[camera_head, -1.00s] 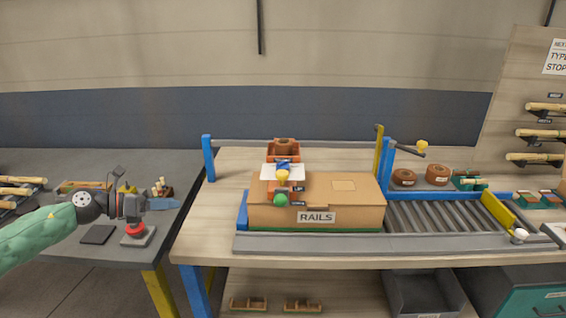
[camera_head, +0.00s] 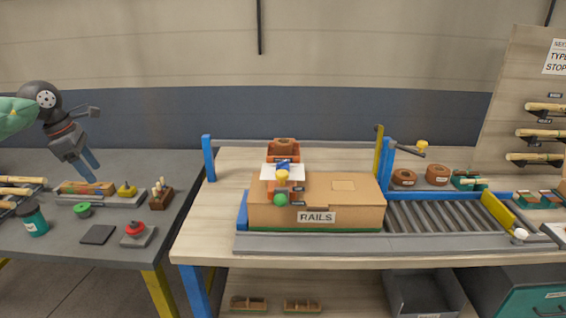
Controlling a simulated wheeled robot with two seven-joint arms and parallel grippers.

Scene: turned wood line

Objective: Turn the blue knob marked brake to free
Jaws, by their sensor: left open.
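A blue knob (camera_head: 283,165) shows small on the white-topped panel at the left end of the cardboard box marked RAILS. A yellow knob (camera_head: 282,176) and a green knob (camera_head: 281,200) are just below it in the picture. Small dark labels stand beside them, too small to read, so I cannot make out the brake mark or where the blue knob points. My left gripper (camera_head: 91,165) is raised over the dark side table at the left, open and empty, well away from the knobs. My right gripper is not in view.
The RAILS box (camera_head: 345,208) stands on the wooden bench beside a roller conveyor (camera_head: 435,214). Blue posts (camera_head: 208,158) rise from the bench. The dark table holds a red button (camera_head: 135,228), a teal jar (camera_head: 34,220) and small wooden parts. A gap separates the tables.

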